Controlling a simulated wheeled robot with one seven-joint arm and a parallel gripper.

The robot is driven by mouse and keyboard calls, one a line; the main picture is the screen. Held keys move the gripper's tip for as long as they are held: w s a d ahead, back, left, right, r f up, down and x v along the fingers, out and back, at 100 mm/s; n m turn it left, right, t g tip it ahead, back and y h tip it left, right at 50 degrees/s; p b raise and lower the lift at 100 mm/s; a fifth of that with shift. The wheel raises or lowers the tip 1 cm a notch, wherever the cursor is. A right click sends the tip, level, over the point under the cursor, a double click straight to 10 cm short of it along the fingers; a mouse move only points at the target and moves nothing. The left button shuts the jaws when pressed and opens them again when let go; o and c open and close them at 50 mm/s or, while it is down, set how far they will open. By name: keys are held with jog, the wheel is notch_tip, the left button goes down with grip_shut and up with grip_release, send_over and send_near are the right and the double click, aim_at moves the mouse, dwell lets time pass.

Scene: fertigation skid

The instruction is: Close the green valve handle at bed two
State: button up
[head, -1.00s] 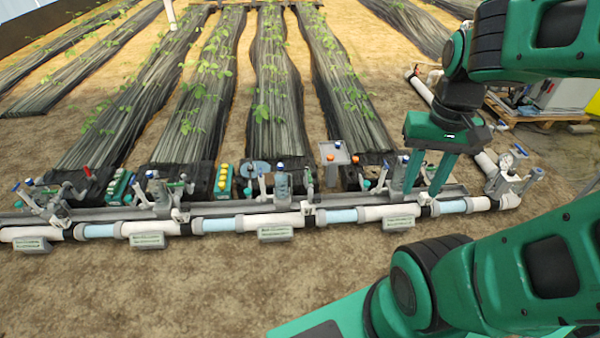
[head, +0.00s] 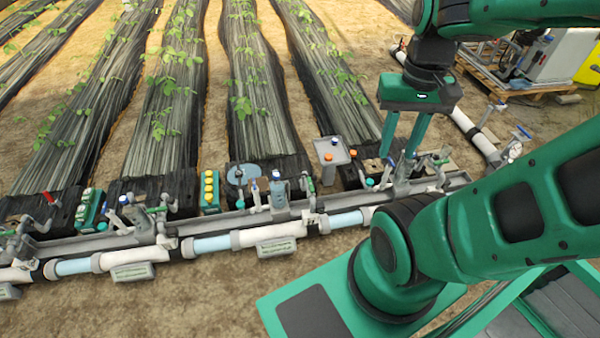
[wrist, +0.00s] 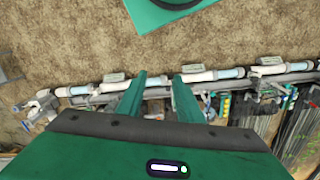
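Valve stations stand along the white pipe. One green handle (head: 157,209) shows on the station at centre left, and another green handle (head: 310,185) stands up on the middle station. The plates below are too small to read, so I cannot tell which is bed two. My gripper (head: 400,154) hangs fingers down, in front of the right-hand station in the head view and partly hiding it. Its two fingers are apart with nothing between them. In the wrist view my gripper (wrist: 158,78) also shows open, with the pipe line beyond the fingertips.
The white pipe (head: 262,236) and grey rail cross the scene. A small grey stand (head: 333,155) with orange knobs and a yellow-topped box (head: 210,190) stand behind it. A pallet (head: 510,88) with equipment is at the back right.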

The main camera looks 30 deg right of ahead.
jog(key=shift+w+d, duration=0.3)
jog(key=shift+w, duration=0.05)
